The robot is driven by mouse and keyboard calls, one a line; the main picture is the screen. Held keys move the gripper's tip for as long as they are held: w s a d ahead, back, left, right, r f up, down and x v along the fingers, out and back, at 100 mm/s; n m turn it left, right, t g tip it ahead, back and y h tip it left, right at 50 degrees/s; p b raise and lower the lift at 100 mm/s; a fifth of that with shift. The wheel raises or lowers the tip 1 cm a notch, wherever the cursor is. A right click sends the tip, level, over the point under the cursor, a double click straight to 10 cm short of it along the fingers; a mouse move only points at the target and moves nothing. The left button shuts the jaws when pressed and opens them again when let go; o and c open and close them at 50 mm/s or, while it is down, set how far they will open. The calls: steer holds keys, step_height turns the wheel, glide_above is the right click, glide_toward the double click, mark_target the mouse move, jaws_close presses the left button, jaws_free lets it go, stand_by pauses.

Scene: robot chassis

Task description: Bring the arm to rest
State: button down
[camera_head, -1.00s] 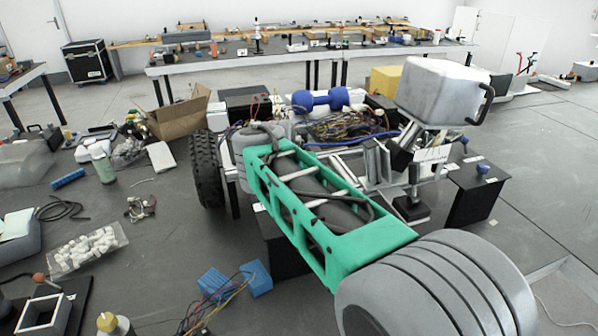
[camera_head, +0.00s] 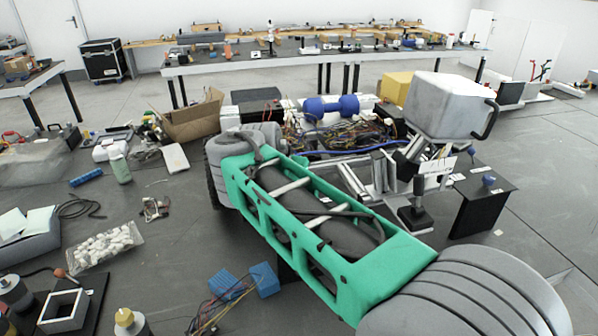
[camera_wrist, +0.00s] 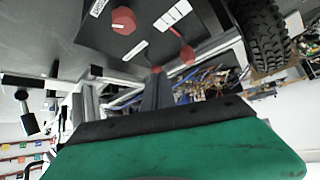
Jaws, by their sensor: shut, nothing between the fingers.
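My arm runs across the head view. Its green openwork link (camera_head: 395,262) goes from the big grey joint at the lower right to a grey joint (camera_head: 243,142) at the upper left, above the chassis. The rest of the arm and the gripper are hidden in the head view. In the wrist view my gripper (camera_wrist: 157,72) shows as two dark fingers close together, rising from behind a black-edged green part (camera_wrist: 180,150). They look shut and empty, and no object shows between them.
The wheeled chassis carries wires, a blue dumbbell-shaped part (camera_head: 330,107) and a white box (camera_head: 447,103) with a black handle. A wheel (camera_wrist: 262,30) shows in the wrist view. A cardboard box (camera_head: 193,119) and loose items lie on the left floor. A long table (camera_head: 215,70) stands behind.

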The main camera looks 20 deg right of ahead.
steer(key=s+a+f+n+g+y, duration=0.3)
steer(key=s+a+f+n, duration=0.45)
steer(key=a+f, duration=0.35)
steer(key=s+a+f+n+g+y, duration=0.2)
steer(key=s+f, duration=0.2)
steer(key=s, duration=0.6)
steer(key=shift+m+t+y, duration=0.3)
steer(key=shift+m+t, duration=0.3)
steer(key=shift+m, duration=0.15)
steer(key=d, duration=0.1)
steer(key=s+d+r+p, duration=0.1)
steer(key=d, duration=0.1)
steer(key=s+d+r, duration=0.1)
steer(key=d, duration=0.1)
steer(key=shift+s+r, duration=0.1)
steer(key=shift+s, duration=0.15)
